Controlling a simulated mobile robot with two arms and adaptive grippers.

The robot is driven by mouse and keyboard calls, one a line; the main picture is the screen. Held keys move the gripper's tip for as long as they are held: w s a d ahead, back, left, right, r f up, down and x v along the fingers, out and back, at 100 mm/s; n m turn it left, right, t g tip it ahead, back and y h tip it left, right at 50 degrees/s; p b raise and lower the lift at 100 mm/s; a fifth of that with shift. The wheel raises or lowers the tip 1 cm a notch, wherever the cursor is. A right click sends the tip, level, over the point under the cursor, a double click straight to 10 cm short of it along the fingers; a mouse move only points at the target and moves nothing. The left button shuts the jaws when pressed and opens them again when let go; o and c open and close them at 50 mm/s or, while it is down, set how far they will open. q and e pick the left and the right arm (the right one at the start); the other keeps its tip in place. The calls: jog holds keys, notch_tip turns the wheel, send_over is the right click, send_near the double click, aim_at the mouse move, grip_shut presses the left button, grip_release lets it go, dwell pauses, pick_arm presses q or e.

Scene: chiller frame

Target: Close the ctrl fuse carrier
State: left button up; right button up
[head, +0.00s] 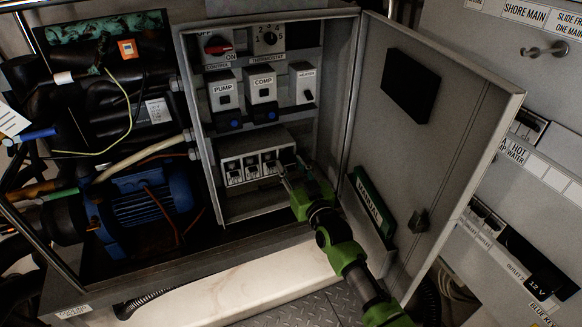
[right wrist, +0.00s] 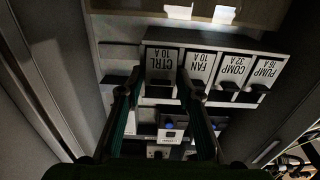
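The ctrl fuse carrier (right wrist: 161,66), labelled "CTRL 10 A", shows upside down in the right wrist view at the left end of the fuse row. Its face looks larger and nearer than its neighbours' faces; its exact tilt is hard to tell. In the head view it is at the right end of the fuse block (head: 232,166), largely hidden by my gripper. My right gripper (right wrist: 157,88) is open, its two dark fingers apart on either side of the ctrl carrier's lower part; contact cannot be told. It also shows in the head view (head: 289,174). My left gripper is out of view.
Switches (head: 263,84) sit above the fuses. The cabinet side walls are close.

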jog(key=shift+s, duration=0.1)
jog(key=v, duration=1.2)
